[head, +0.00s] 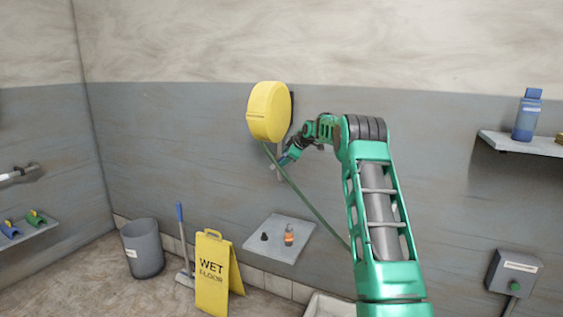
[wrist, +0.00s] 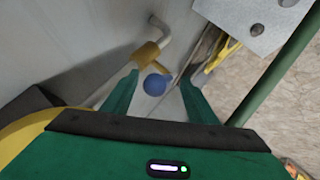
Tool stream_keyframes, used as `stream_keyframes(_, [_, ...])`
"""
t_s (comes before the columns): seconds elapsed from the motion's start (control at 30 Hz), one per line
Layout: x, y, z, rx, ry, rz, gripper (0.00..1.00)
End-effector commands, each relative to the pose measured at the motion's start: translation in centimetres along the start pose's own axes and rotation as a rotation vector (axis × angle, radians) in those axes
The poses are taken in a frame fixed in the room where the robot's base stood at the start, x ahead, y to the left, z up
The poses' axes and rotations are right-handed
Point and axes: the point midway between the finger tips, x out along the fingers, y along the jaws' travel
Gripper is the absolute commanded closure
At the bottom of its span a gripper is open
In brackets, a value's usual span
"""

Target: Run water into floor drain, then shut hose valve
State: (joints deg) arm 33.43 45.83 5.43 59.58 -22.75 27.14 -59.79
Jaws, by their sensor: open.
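In the wrist view a blue rounded knob (wrist: 155,85) sits by a brass-coloured fitting (wrist: 147,54) on a grey wall pipe (wrist: 161,27); this looks like the hose valve. My gripper (wrist: 160,82) is open, its two green fingers on either side of the knob. I cannot tell whether they touch it. In the head view my gripper (head: 281,161) is at the wall, just below and right of the yellow hose reel (head: 267,111). The green hose (head: 305,203) runs down from the reel and passes behind my arm. I see no floor drain, hose end or running water.
A yellow wet-floor sign (head: 213,274), mop (head: 182,245) and grey bin (head: 142,250) stand left. A pale basin-like edge (head: 325,306) shows beside my arm.

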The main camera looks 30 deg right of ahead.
Motion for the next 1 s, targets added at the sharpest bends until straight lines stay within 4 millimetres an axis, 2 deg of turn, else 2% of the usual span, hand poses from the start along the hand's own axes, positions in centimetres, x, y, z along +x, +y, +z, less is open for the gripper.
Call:
stream_keyframes(0.17, [-2.0, 0.1, 0.0, 0.0, 0.0, 0.002, 0.47])
stream_keyframes(0.4, [-6.3, 0.1, 0.0, 0.0, -0.001, 0.002, 0.47])
stream_keyframes(0.6, [-9.2, 0.0, 0.0, 0.0, 0.0, 0.001, 0.47])
stream_keyframes(0.8, [-10.4, -0.1, 0.0, -0.001, 0.001, -0.001, 0.47])
stream_keyframes(1.0, [-10.5, -0.1, 0.0, -0.001, 0.002, -0.001, 0.47])
